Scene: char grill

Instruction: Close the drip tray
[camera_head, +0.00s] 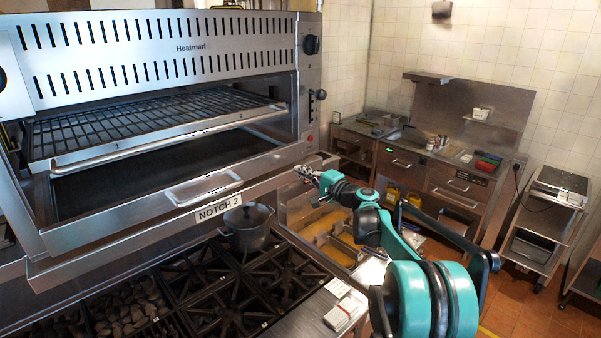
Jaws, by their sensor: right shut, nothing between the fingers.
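The drip tray (120,233) is the long metal piece with a front handle (203,188) along the bottom of the steel grill (185,48). Its front edge appears to stick out past the grill body. How far it is out is hard to tell. My right gripper (304,171) is shut and empty. It is by the right end of the tray's front edge, to the right of the handle; whether it touches the edge cannot be told. My left gripper is not in view.
A grill rack (150,122) sits inside the grill above the tray. Below are a burner range (225,285) with a dark pot (247,226) and a fryer-like basin (330,235). A steel counter (420,160) stands at the back and a cart (548,220) at the right.

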